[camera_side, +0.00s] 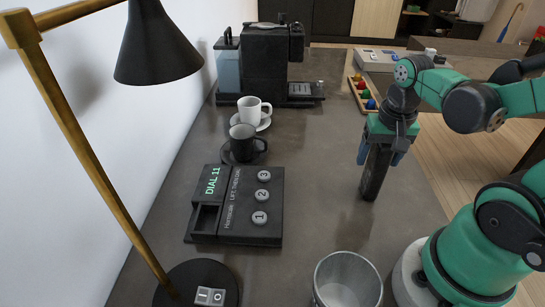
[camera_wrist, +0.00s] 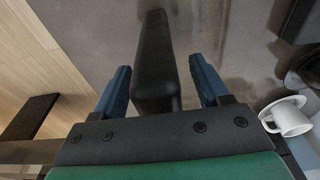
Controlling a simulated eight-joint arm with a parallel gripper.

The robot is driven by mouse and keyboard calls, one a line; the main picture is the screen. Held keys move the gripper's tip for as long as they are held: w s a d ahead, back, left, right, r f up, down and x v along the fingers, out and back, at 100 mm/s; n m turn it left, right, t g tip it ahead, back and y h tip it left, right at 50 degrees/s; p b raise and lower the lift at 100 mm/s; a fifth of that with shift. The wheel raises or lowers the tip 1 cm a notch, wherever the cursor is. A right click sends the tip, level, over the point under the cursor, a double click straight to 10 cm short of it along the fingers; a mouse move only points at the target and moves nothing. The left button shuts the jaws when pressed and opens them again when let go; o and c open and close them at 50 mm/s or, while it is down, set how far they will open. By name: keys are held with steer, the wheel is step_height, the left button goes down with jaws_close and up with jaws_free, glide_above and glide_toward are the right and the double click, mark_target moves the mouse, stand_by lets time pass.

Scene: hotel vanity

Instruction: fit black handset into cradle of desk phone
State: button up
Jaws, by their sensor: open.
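The black handset (camera_side: 375,175) is a long dark bar below my gripper, right of the desk phone in the side view. My gripper (camera_side: 380,157) is open, with its blue fingers on either side of the handset. The wrist view shows the handset (camera_wrist: 154,62) between the two fingers of my gripper (camera_wrist: 163,85), with gaps at both sides. I cannot tell whether the handset touches the counter. The desk phone (camera_side: 238,232) is a dark box with numbered round buttons and "DIAL 11" on it. Its recessed cradle (camera_side: 206,220) at the left is empty.
A black cup (camera_side: 243,143) and a white cup (camera_side: 250,110) stand on saucers behind the phone. A coffee machine (camera_side: 270,60) is at the back. A metal bin (camera_side: 347,280) and lamp base (camera_side: 200,285) are in front. The counter (camera_side: 318,190) between phone and handset is clear.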

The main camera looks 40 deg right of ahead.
steer(key=r, duration=0.8)
steer(key=s+a+r, duration=0.1)
steer(key=r, duration=0.2)
steer(key=shift+r, duration=0.4)
steer(key=shift+w+a, duration=0.15)
steer(key=shift+w, duration=0.1)
steer(key=w+a+f+n+t, duration=0.3)
steer(key=w+n, duration=0.1)
steer(key=shift+w+a+f+n, duration=0.2)
steer(key=shift+a+n, duration=0.15)
steer(key=shift+n, duration=0.05)
steer(key=o, duration=0.4)
steer(key=a+n+t, duration=0.1)
steer(key=w+a+f+n+t, duration=0.1)
steer(key=w+a+f+n, duration=0.1)
steer(key=a, duration=0.1)
steer(key=shift+w+n+t+y, duration=0.15)
steer(key=shift+n+t+y, duration=0.25)
steer(key=shift+o, duration=0.4)
steer(key=shift+w+a, duration=0.15)
steer(key=shift+a, duration=0.05)
steer(key=shift+r, duration=0.1)
